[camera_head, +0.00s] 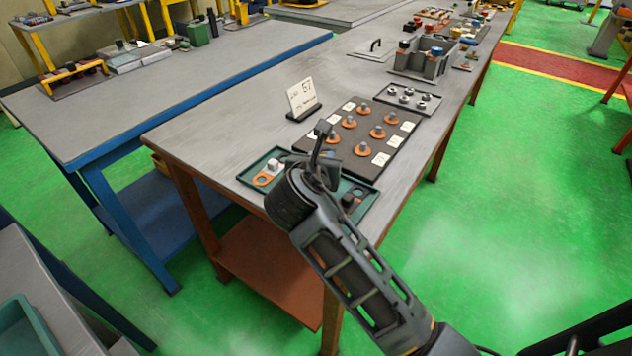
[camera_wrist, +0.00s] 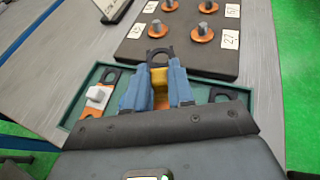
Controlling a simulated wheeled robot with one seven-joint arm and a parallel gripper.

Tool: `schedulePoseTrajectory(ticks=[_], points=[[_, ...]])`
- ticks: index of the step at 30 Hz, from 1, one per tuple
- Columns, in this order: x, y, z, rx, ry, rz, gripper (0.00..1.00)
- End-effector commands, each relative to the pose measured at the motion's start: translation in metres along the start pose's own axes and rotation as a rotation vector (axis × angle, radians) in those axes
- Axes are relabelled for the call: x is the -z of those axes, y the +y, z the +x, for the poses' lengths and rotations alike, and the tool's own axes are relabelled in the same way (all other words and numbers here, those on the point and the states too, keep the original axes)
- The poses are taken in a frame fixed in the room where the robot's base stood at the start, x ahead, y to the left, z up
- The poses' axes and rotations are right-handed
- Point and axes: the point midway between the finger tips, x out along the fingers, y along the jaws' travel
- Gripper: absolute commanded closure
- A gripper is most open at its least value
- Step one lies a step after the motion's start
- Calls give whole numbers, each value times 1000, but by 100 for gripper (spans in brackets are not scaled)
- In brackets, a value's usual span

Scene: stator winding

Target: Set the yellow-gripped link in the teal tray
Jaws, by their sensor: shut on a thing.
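I cannot tell whether the held link touches the tray floor. An orange link with a white grip (camera_wrist: 98,94) lies at the tray's left, and a dark link (camera_wrist: 222,93) at its right.
A dark board (camera_head: 350,162) with orange-based pegs and number cards lies just beyond the tray. A sign (camera_head: 302,97) stands at the board's left. A smaller plate of metal pegs (camera_head: 422,99) and a grey bin (camera_head: 422,60) stand farther back. Bare tabletop lies left of the tray.

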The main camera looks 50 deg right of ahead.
Motion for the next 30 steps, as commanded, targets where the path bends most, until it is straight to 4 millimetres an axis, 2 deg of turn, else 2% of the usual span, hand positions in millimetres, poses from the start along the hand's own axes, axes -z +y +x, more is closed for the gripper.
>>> schedulePoseTrajectory(ticks=[3, 7, 17, 28, 29, 30], points=[[13, 5, -9, -1, 0, -2, 100], [18, 7, -12, 0, 0, -1, 100], [53, 7, 2, 0, 0, -1, 100], [56, 7, 4, 0, 0, -1, 100], [57, 7, 4, 0, 0, 0, 76], [57, 7, 4, 0, 0, 0, 72]])
